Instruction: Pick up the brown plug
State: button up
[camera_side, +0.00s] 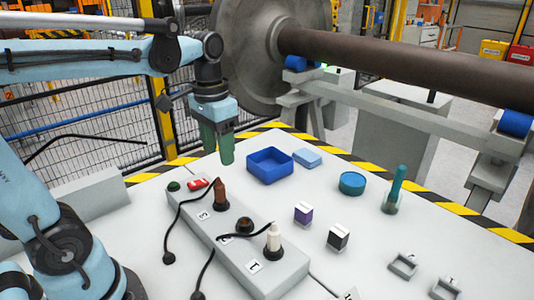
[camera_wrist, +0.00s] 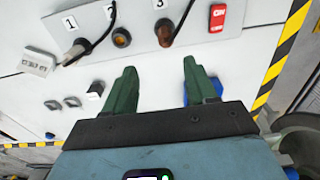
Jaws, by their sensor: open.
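The brown plug (camera_side: 220,193) stands upright in the socket strip (camera_side: 250,257), at the end near the red switch; a black cable runs from it. In the wrist view the brown plug (camera_wrist: 165,33) sits beside the label 3, beyond my fingertips and roughly between them. My gripper (camera_side: 222,158) hangs above and behind the plug in the side view, apart from it. Its two green fingers (camera_wrist: 158,75) are spread with nothing between them.
A white plug (camera_side: 274,238) stands in socket 1, and socket 2 (camera_side: 244,225) holds no plug. A red switch (camera_side: 198,184) is beside the brown plug. A blue tray (camera_side: 269,167), a blue block (camera_side: 307,157) and small cubes lie to the right. A large wheelset (camera_side: 380,55) stands behind.

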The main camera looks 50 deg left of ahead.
aim_at(219, 190)
jog(key=shift+a+f, duration=0.15)
jog(key=shift+f, duration=0.1)
notch_tip(219, 190, down, 6)
jog(key=shift+f, duration=0.1)
jog(key=shift+a+f, duration=0.2)
jog(key=shift+f, duration=0.75)
jog(key=shift+a+f, duration=0.2)
jog(key=shift+f, duration=1.45)
jog(key=shift+c, duration=0.4)
grip_shut()
